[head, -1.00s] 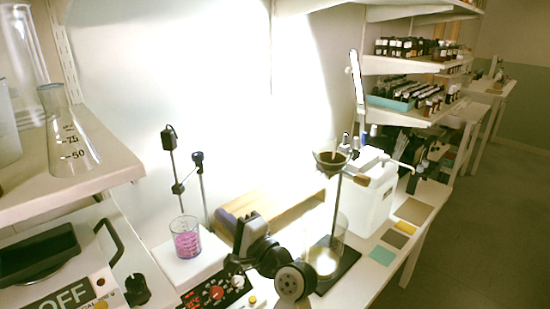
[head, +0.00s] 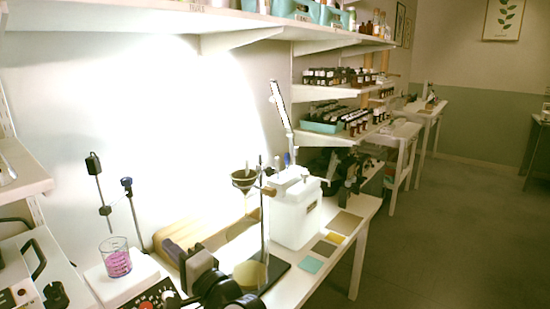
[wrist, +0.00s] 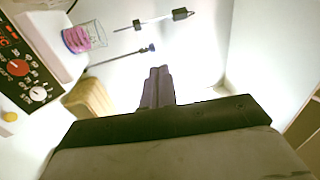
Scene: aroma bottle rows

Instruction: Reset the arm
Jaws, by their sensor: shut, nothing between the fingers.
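My gripper (wrist: 157,88) shows in the wrist view with its two dark fingers pressed together and nothing between them. It points toward the white wall, above the bench and clear of the glassware. In the head view my dark arm (head: 215,288) rises at the bottom, in front of the bench, and its fingers are hard to make out there. A beaker of pink liquid (head: 116,258) stands on the white hotplate (head: 122,283), left of my arm; it also shows at the upper left of the wrist view (wrist: 84,38).
A wooden block (head: 180,233) lies behind my arm. Shelves (head: 325,92) with several brown bottles line the wall. Open floor (head: 440,240) lies at the right.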

